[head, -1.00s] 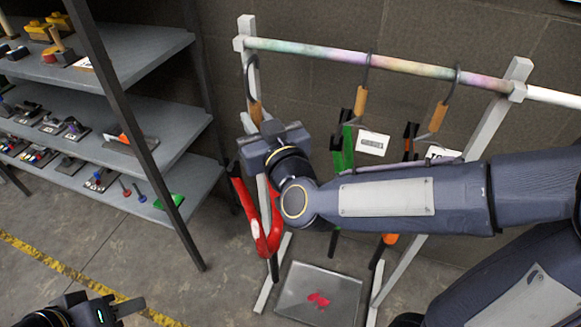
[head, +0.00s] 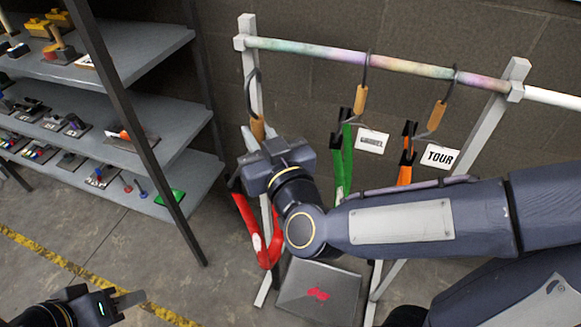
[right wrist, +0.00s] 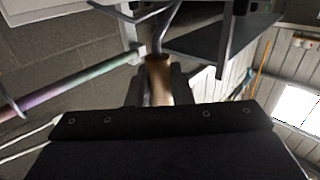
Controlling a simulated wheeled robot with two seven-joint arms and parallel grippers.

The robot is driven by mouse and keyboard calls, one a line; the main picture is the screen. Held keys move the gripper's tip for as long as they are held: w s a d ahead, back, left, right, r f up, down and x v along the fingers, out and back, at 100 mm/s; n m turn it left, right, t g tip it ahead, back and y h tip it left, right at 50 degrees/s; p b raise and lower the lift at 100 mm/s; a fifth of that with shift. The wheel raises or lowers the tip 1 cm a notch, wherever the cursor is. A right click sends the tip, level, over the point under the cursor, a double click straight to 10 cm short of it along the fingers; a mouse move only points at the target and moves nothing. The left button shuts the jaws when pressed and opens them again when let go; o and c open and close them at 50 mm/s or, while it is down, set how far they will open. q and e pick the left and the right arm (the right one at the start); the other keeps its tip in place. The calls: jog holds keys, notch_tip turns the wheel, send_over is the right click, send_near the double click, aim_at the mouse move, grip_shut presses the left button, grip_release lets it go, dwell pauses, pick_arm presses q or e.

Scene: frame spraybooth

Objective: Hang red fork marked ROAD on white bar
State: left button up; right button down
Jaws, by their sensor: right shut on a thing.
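The red fork (head: 241,208) hangs below my right gripper (head: 262,148), with a pale patch low on it; I cannot read a ROAD marking. The right gripper is shut on its wooden handle (right wrist: 158,82), above which a dark hook (head: 250,92) rises near the rack's left post. The hook top is below the bar in the head view and apart from it in the right wrist view. The white bar (head: 553,97) extends past the right post, continuing a paint-stained bar (head: 400,65). My left gripper (head: 112,303) is low at the left; its jaw opening is unclear.
A green fork (head: 347,160) and an orange fork (head: 405,170) tagged TOUR hang from the stained bar. A grey shelf unit (head: 160,145) stands left. A plate with a red stain (head: 340,288) lies on the floor below the rack.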

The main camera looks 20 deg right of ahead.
jog(key=s+d, duration=1)
jog(key=d, duration=0.5)
jog(key=shift+r, duration=0.1)
jog(key=s+d+b, duration=0.9)
jog(key=s+d, duration=0.2)
jog(key=d, duration=0.5)
jog(key=shift+s+d, duration=0.2)
jog(key=shift+d, duration=0.05)
